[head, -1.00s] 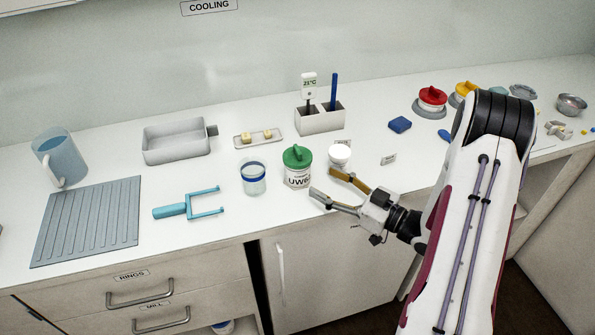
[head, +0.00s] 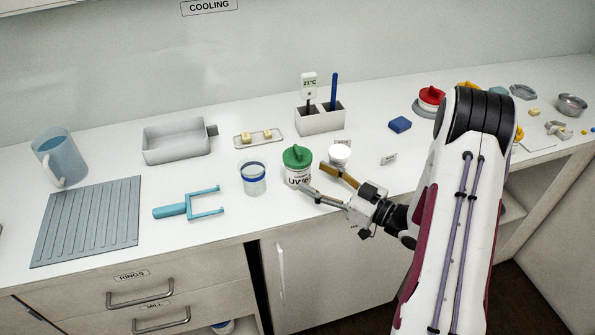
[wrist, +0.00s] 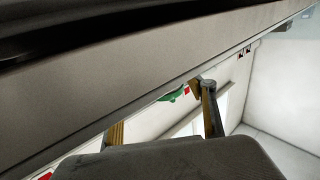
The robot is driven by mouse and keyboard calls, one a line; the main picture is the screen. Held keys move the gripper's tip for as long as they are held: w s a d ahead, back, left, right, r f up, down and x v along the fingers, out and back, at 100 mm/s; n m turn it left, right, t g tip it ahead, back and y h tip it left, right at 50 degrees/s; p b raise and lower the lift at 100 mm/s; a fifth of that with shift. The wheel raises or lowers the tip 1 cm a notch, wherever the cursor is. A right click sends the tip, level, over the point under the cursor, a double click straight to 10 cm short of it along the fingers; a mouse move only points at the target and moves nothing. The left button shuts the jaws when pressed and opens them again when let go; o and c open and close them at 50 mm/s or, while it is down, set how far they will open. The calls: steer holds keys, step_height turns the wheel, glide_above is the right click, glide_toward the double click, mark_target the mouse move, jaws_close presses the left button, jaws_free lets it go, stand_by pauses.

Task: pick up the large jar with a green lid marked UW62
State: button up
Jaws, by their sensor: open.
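The white jar with a green lid (head: 298,166) stands upright on the counter. Its label is partly hidden by my gripper; "UW6" or part of it shows in the head view. My gripper (head: 313,178) is open, at the right front of the jar. One finger reaches across the jar's lower front in the picture and the other lies to its right. I cannot tell whether a finger touches the jar. In the wrist view, the fingers (wrist: 163,115) are spread with nothing visible held between them.
A glass beaker with a blue band (head: 254,178) stands just left of the jar. A white round-topped item (head: 340,154) stands close behind the right finger. A grey holder (head: 320,121) is behind. A teal fork-like tool (head: 188,205) lies left. The counter's front edge is near.

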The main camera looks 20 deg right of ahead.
mark_target(309, 175)
steer(key=shift+x, duration=2.4)
steer(key=shift+s+a, duration=0.1)
steer(key=shift+s, duration=0.05)
steer(key=c, duration=0.8)
